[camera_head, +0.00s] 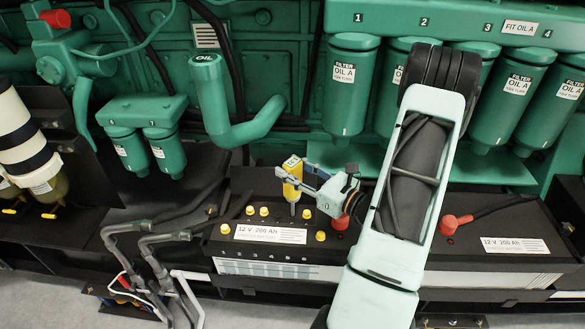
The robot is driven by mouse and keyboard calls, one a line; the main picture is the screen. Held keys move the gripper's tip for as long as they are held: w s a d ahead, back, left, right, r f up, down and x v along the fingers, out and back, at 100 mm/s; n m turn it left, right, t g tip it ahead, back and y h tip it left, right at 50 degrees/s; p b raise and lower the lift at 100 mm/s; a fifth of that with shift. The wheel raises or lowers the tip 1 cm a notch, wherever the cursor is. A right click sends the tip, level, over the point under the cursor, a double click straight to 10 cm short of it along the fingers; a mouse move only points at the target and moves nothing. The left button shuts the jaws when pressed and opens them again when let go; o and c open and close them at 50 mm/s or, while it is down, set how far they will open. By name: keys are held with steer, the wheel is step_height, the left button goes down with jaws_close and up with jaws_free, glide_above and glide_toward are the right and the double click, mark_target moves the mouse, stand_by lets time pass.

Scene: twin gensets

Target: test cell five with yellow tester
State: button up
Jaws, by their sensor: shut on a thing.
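The yellow tester (292,178) is held upright in my gripper (303,180), which is shut on it. Its thin lower tip points down over the left black battery (215,247), among the yellow cell caps (264,211). I cannot tell whether the tip touches the battery or enters a cell. The battery carries a white "12 V 200 Ah" label and small cell numbers along its front edge, too small to read surely. My arm hides the battery's right part.
A red terminal cover (340,222) is close right of my gripper. Grey bent pipes (150,240) stand at front left. A green oil filler pipe (212,95) and green filters (351,85) hang behind. A second battery (500,215) is at right.

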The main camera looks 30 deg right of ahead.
mark_target(292, 165)
steer(key=shift+r+p, duration=1.2)
steer(key=shift+r, duration=0.85)
steer(key=shift+s+a, duration=0.3)
steer(key=shift+s, duration=0.15)
steer(key=s+a+p, duration=0.3)
steer(key=s+a, duration=0.3)
steer(key=s, duration=0.3)
steer(key=shift+s+a+r, duration=0.2)
steer(key=shift+s+a, duration=0.15)
steer(key=shift+s, duration=0.05)
